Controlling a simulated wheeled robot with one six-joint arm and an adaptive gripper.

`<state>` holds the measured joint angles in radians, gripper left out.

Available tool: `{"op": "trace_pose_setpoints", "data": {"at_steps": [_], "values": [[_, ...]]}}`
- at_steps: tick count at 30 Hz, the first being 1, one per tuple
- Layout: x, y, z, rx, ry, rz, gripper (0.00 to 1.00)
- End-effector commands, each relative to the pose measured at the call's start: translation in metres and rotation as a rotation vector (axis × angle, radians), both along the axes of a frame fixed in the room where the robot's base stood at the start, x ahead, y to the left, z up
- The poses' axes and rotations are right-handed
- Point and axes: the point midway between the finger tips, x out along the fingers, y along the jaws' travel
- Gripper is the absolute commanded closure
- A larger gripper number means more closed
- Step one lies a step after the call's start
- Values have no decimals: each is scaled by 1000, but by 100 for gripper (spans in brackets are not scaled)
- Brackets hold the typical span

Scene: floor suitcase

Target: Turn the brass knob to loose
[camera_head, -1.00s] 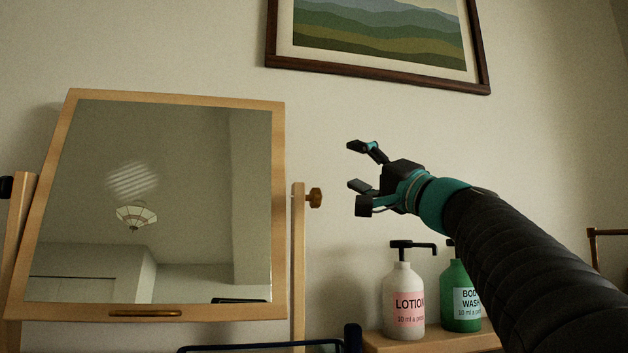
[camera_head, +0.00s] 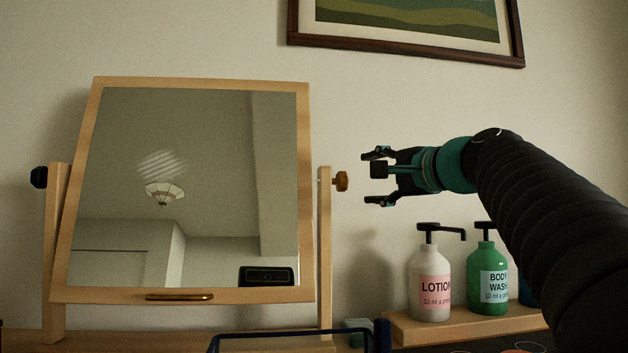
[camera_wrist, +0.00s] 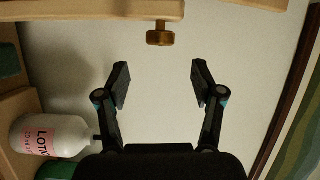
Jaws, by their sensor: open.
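The brass knob (camera_head: 341,181) sits on the outer side of the right post (camera_head: 325,250) of a tilting mirror (camera_head: 190,190). In the wrist view the brass knob (camera_wrist: 159,35) hangs below the wooden post, ahead of the fingertips and roughly centred between them. My gripper (camera_head: 375,178) is open and empty, to the right of the knob and pointing left at it, with a gap between. Its spread fingers also show in the wrist view (camera_wrist: 160,80). A dark knob (camera_head: 39,177) is on the left post.
A lotion bottle (camera_head: 430,285) and a green body wash bottle (camera_head: 487,280) stand on a wooden shelf (camera_head: 410,330) below my arm. A blue wire rack (camera_head: 290,333) is in front of the mirror. A framed picture (camera_head: 410,45) hangs above.

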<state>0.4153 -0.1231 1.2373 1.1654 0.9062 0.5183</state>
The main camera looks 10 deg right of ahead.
Motion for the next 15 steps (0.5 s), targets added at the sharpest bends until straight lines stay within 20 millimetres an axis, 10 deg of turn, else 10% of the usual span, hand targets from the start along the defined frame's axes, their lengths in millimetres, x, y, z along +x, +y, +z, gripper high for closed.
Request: {"op": "trace_pose_setpoints", "data": {"at_steps": [15], "values": [[79, 33, 0, 0, 0, 1, 33]]}}
